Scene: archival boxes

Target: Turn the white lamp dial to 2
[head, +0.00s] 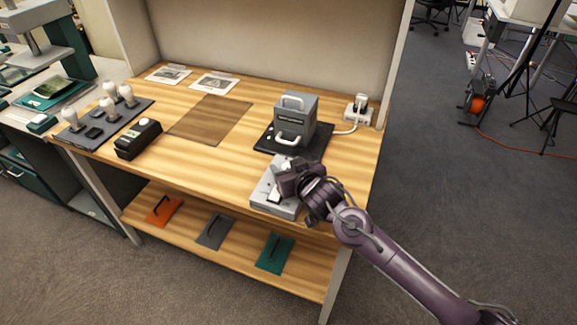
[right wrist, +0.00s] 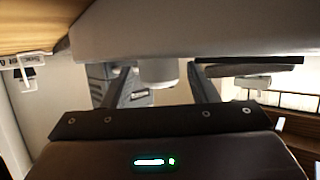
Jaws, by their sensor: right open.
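A pale grey control box (head: 263,188) sits at the front right of the wooden table, with a white patch on its top face. My right gripper (head: 284,178) is over the box and covers part of it. In the right wrist view a white round knob (right wrist: 158,72), which looks like the lamp dial, sticks out from a pale surface. My open right gripper (right wrist: 160,84) has one finger on each side of it; I cannot tell whether they touch it. The dial's marks and setting are not readable. My left gripper is not in view.
A grey device with white handles (head: 297,108) stands on a black base behind the box, beside a power outlet (head: 358,107). A black box (head: 138,139) and a dark tray (head: 82,142) with white-topped pieces are at left. The middle front tabletop is clear.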

